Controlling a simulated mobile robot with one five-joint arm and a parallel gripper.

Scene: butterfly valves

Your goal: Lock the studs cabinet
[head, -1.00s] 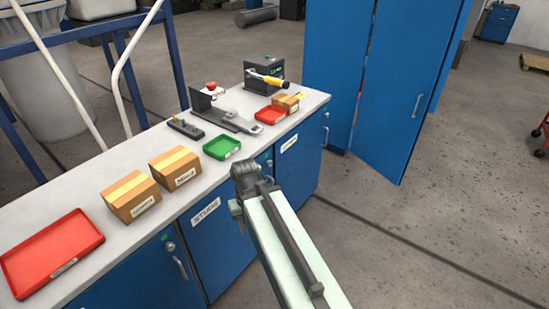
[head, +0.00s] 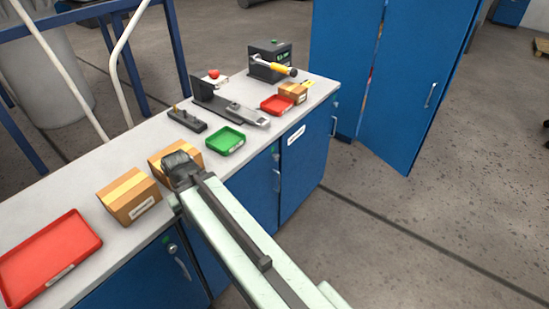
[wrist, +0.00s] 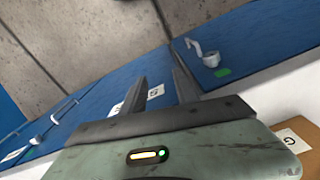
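The middle blue cabinet door (head: 255,192) is shut; my arm hides its label in the head view, which read STUDS a second ago. In the wrist view, a white label (wrist: 155,91) shows partly behind my fingers; I make out only an S. The middle door has a green-marked lock (head: 276,156) and a handle (head: 277,180) at its right edge. My gripper (head: 180,168) is above the bench's front edge, by a cardboard box. In the wrist view my gripper (wrist: 157,64) is open, with nothing between its fingers, facing the blue door fronts.
The left door's lock (head: 172,248) also shows in the wrist view (wrist: 208,58), beside a green mark. On the bench stand cardboard boxes (head: 128,193), a red tray (head: 50,255), a green tray (head: 225,140) and a grey fixture (head: 225,108). Open floor (head: 400,240) lies to the right.

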